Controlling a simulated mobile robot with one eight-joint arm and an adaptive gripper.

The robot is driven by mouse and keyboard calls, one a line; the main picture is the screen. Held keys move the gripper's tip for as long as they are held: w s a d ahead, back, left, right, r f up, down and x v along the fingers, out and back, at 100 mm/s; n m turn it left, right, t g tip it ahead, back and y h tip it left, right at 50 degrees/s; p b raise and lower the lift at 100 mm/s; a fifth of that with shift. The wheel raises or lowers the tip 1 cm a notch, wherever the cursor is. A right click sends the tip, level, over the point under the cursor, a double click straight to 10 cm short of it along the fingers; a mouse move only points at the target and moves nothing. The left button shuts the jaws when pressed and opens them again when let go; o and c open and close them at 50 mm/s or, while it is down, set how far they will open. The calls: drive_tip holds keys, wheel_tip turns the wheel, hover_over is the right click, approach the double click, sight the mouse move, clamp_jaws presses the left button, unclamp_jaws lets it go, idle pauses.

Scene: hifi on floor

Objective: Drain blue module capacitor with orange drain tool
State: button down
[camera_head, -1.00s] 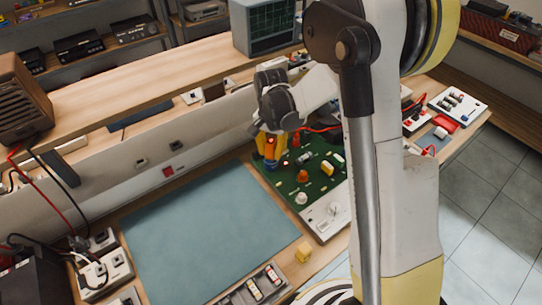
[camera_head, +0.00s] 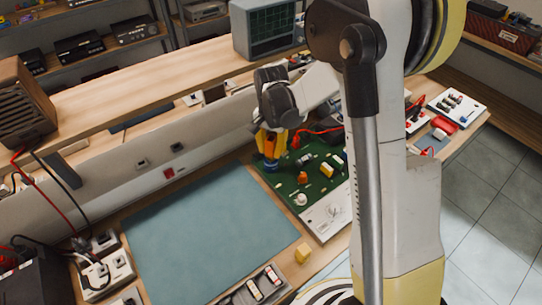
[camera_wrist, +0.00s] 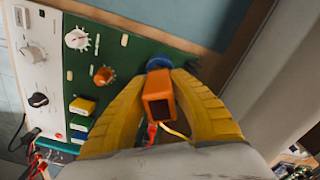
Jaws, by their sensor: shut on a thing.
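My gripper (camera_wrist: 161,80) has its yellow fingers shut on the orange drain tool (camera_wrist: 158,100), a boxy piece with a dark opening and red and yellow leads. The tool's far end is at the round blue module capacitor (camera_wrist: 157,63) on the green board (camera_wrist: 125,57). The tool and fingers partly hide the blue part, and I cannot tell whether they touch. In the head view my gripper (camera_head: 269,157) is over the left side of the green board (camera_head: 285,185), with orange showing between the fingers.
The board also carries an orange knob-like part (camera_wrist: 104,76), a white one (camera_wrist: 77,39) and a yellow block (camera_wrist: 82,106). A blue-green mat (camera_head: 205,235) lies clear to the left. A shelf (camera_head: 160,90) runs behind.

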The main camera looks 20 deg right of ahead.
sight(271, 139)
drive_tip(key=shift+r+p, duration=1.85)
drive_tip(key=shift+r, duration=1.3)
